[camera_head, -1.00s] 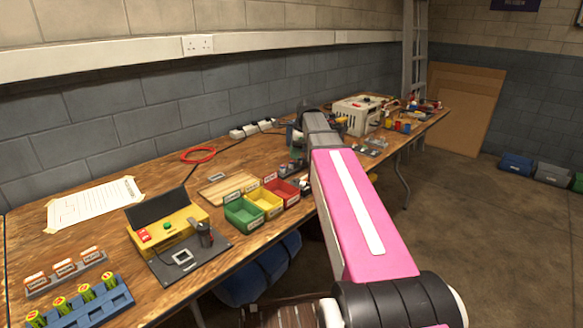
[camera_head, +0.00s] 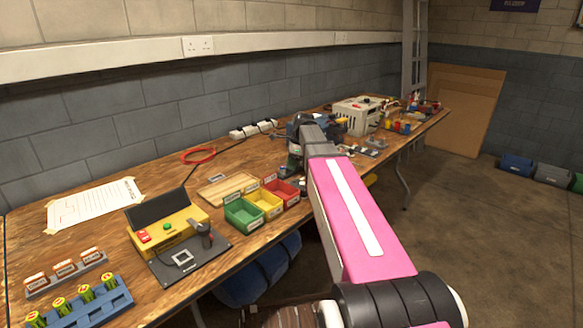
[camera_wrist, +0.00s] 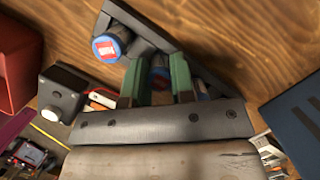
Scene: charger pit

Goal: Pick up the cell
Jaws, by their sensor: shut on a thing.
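My gripper (camera_wrist: 160,84) has two green fingers, shut on a cell (camera_wrist: 159,72) with a blue rim, mostly hidden between them. It is over a dark grey holder (camera_wrist: 150,28) on the bench. A second cell with a blue rim and red top (camera_wrist: 107,47) stands in the holder to the left. Another bluish cell (camera_wrist: 201,88) shows partly to the right of the fingers. I cannot tell whether the held cell is clear of the holder. In the head view the fingers are mostly hidden by my arm.
Green (camera_head: 243,215), yellow (camera_head: 266,201) and red bins stand left of my arm. A yellow tester (camera_head: 168,235) and a blue rack (camera_head: 95,308) with several green-yellow cells are further left. A pale box unit (camera_head: 358,115) stands beyond my gripper.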

